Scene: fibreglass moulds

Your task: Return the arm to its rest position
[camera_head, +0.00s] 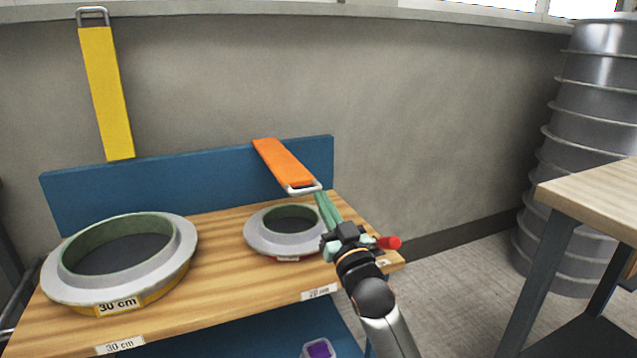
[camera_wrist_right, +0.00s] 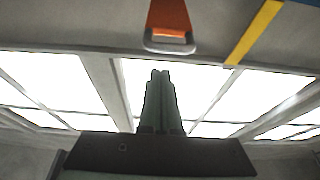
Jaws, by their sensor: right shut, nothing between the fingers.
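My right gripper (camera_head: 320,196) is above the right end of the wooden bench, with its green fingers pointing up and away. In the right wrist view the fingers (camera_wrist_right: 161,75) are closed together with nothing between them. An orange strap (camera_head: 281,161) with a metal loop hangs over the blue back panel, its loop close to my fingertips in the head view. In the right wrist view the orange strap (camera_wrist_right: 169,14) is beyond the fingertips, with a gap showing. My left gripper is not in view.
A large ring mould (camera_head: 178,255) labelled 30 cm and a smaller ring mould (camera_head: 262,240) sit on the bench (camera_head: 222,275). My forearm passes beside a red object (camera_head: 389,242). A yellow strap (camera_head: 106,95) is at the left. Another table (camera_head: 600,190) stands at the right.

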